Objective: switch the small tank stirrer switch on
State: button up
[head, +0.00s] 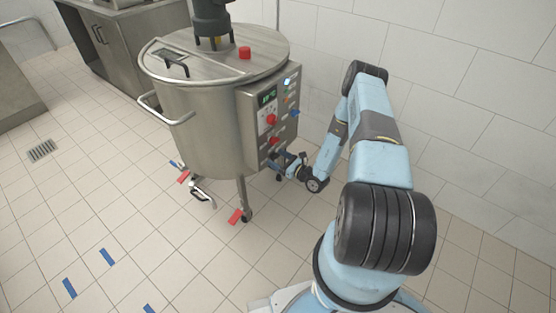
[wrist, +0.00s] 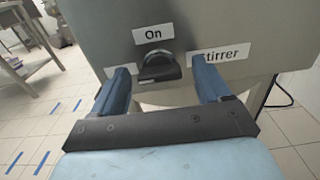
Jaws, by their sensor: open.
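The stirrer switch (wrist: 158,68) is a dark knob on the underside area of a steel panel in the wrist view. An "On" label (wrist: 153,35) is above it and a "Stirrer" label (wrist: 222,53) is to its right. Which way the knob points is hard to tell. My gripper (wrist: 163,76) is open, with one blue finger on each side of the knob and no clear contact. In the head view my gripper (head: 284,160) is at the lower part of the control box (head: 256,140) on the steel tank (head: 195,115); the switch is hidden there.
A tap (head: 202,193) and tank legs with wheels stand below. A tiled wall (head: 450,70) is close on the right. Open tiled floor lies front left.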

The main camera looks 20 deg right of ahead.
jog(key=c, duration=1)
jog(key=shift+c, duration=0.2)
jog(key=shift+d+m, duration=0.1)
jog(key=shift+m, duration=0.2)
jog(key=m, duration=0.2)
jog(key=shift+m, duration=0.4)
jog(key=shift+d+f+m, duration=0.1)
jog(key=shift+m, duration=3.55)
jog(key=shift+d+f+m, duration=0.1)
jog(key=shift+m, duration=3.55)
